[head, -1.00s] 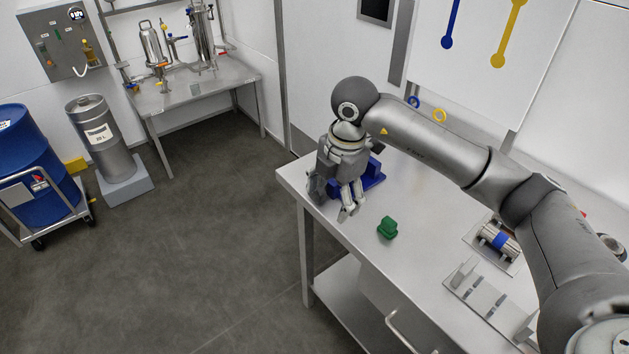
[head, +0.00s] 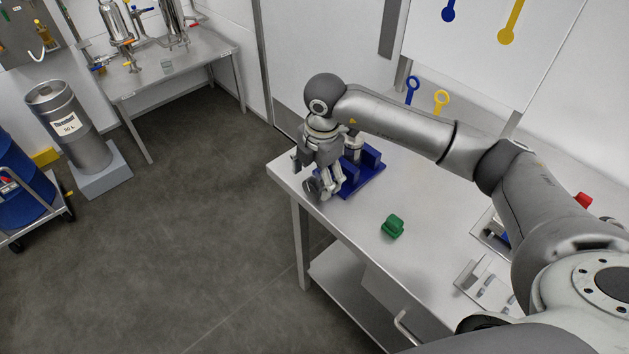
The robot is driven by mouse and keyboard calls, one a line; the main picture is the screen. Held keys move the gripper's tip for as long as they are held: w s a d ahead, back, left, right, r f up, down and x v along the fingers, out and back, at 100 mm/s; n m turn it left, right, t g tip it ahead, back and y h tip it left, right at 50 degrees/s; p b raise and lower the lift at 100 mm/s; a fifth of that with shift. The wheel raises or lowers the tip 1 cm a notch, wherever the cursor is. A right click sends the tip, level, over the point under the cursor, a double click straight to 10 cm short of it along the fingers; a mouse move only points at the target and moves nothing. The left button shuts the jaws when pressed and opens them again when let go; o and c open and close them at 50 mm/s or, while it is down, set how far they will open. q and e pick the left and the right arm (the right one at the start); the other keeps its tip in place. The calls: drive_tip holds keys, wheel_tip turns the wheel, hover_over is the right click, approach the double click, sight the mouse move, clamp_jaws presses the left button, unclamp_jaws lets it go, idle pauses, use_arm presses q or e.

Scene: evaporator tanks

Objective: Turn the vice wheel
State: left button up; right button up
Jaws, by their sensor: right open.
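The blue vice (head: 369,168) sits on the far left corner of the steel table. A dark grey round part at its front left, which looks like the vice wheel (head: 312,187), shows partly beside my gripper. My right gripper (head: 332,190) points down at the front of the vice, its fingers open right next to the wheel. The gripper hides part of the vice and wheel, and I cannot tell whether the fingers touch the wheel. My left gripper is not in view.
A green block (head: 393,227) lies on the steel table (head: 430,240), to the right of the vice. Metal fixtures (head: 487,285) lie at the near right, partly behind my arm. Blue and yellow wrenches (head: 441,101) stand by the back wall.

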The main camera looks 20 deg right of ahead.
sight(315, 181)
drive_tip(key=f, duration=0.3)
drive_tip(key=shift+w, duration=0.35)
drive_tip(key=shift+f+p, duration=0.35)
drive_tip(key=shift+f, duration=0.45)
drive_tip(key=shift+w, duration=0.1)
drive_tip(key=shift+c, duration=1.6)
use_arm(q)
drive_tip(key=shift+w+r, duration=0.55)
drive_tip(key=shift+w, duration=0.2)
use_arm(e)
drive_tip(key=shift+a, duration=0.1)
drive_tip(key=c, duration=0.7)
